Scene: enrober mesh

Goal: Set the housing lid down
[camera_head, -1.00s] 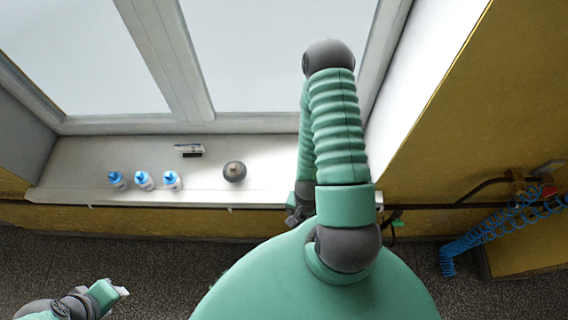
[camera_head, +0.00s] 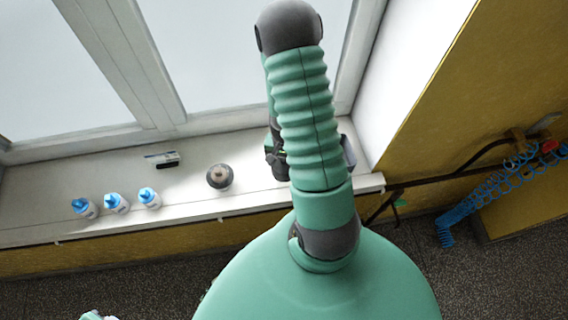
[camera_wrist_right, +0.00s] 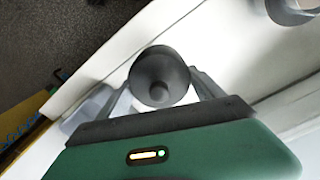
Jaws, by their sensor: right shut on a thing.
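The housing lid, as far as I can tell, is the dark grey round piece with a small round knob (camera_wrist_right: 160,68) in the right wrist view. My right gripper (camera_wrist_right: 163,86) is shut on it, with one finger on each side. In the head view my right gripper (camera_head: 276,158) is over the right part of the window sill, partly behind my own arm, and the held piece is hidden there. I cannot tell whether the lid touches the sill. Only a sliver of my left arm shows at the bottom left edge; its fingers are out of view.
A dark round piece with a pale knob (camera_head: 219,178) stands on the sill (camera_head: 190,208) left of my right gripper. Several blue-capped bottles (camera_head: 117,203) and a small black-and-white item (camera_head: 162,160) are further left. A grey container (camera_head: 347,152) is partly hidden behind my arm.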

